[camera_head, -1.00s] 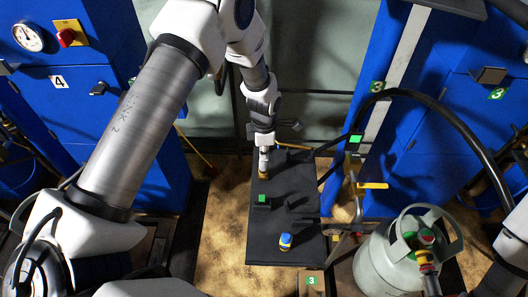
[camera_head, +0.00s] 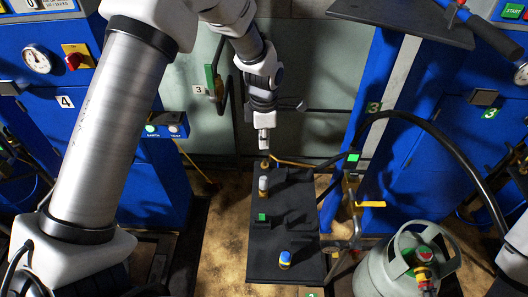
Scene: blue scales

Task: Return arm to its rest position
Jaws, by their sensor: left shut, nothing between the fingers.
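My left arm comes in from the left and reaches over the far end of a black platform. My left gripper (camera_head: 264,143) hangs pointing down, shut and empty, above and slightly beyond the platform's far edge. Just below it is a small brownish knob-like thing (camera_head: 264,163). A small white and grey piece (camera_head: 263,185) stands on the black platform (camera_head: 266,240), apart from the gripper. Part of my right arm (camera_head: 515,250) shows at the right edge; its gripper is out of view.
Blue cabinets stand on both sides. A dark shelf (camera_head: 405,20) juts out at the top right.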

